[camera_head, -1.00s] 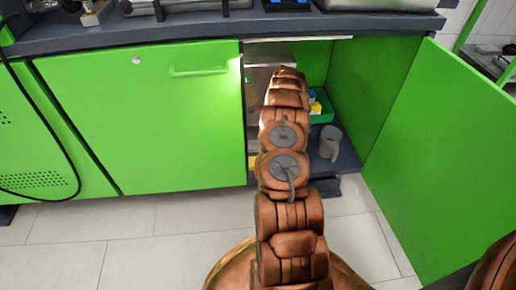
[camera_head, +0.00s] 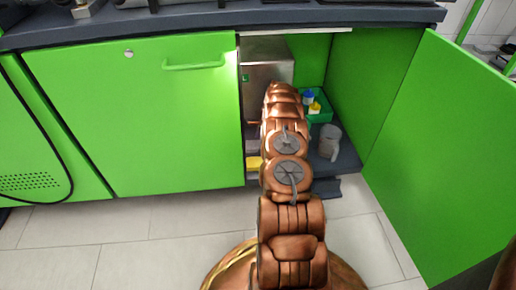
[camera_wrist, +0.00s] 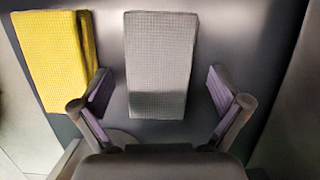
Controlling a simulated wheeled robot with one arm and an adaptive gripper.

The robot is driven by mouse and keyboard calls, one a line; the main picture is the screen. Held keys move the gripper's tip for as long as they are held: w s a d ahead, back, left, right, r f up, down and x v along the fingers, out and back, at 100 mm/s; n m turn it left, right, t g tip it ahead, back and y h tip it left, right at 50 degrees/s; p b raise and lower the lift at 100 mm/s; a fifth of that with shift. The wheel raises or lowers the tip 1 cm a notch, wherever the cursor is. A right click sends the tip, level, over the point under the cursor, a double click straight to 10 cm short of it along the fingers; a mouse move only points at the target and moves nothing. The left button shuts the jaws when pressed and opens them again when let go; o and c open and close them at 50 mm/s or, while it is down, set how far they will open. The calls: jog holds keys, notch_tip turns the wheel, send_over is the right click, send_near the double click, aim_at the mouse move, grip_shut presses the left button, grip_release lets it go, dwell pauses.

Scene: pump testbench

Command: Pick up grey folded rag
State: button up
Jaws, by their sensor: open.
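The grey folded rag (camera_wrist: 160,62) lies flat on the dark cabinet shelf (camera_wrist: 230,28) in the wrist view, near the top middle. It is rectangular with a waffle texture. My gripper (camera_wrist: 160,92) is open, with one finger on each side of the rag's near part and gaps to both sides. I cannot tell how high the fingers are above the shelf. In the head view my arm hides the grey rag and the gripper.
A yellow folded cloth (camera_wrist: 52,58) lies left of the grey rag, close to my left finger. In the head view, a green bin (camera_head: 320,117) with small bottles and a grey mug (camera_head: 330,142) stand right of my arm. A metal box (camera_head: 266,62) stands behind. The open green door (camera_head: 440,160) bounds the right.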

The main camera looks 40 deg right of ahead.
jog(key=c, duration=1.2)
jog(key=shift+c, duration=0.2)
